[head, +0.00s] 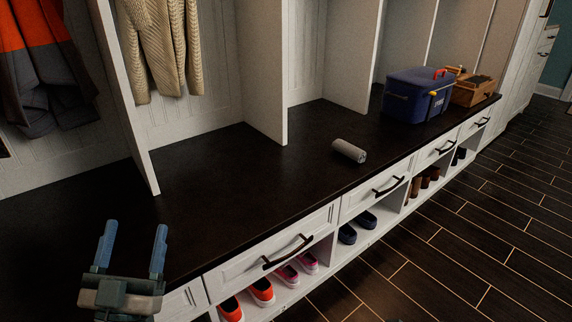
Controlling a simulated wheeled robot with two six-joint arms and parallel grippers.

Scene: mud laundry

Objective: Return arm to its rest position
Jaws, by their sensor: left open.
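My left gripper (132,247) is in the lower left of the head view, over the near left part of the dark bench top (222,190). Its two blue fingers are spread apart and point away from me. Nothing shows between them. My right gripper is not in the head view.
A grey rolled item (349,151) lies on the bench. A blue box (417,95) and a wooden crate (474,90) stand farther right. White dividers (262,75) rise at the back. Shoes (262,291) sit below handled drawers (275,252). The bench's left-centre is clear.

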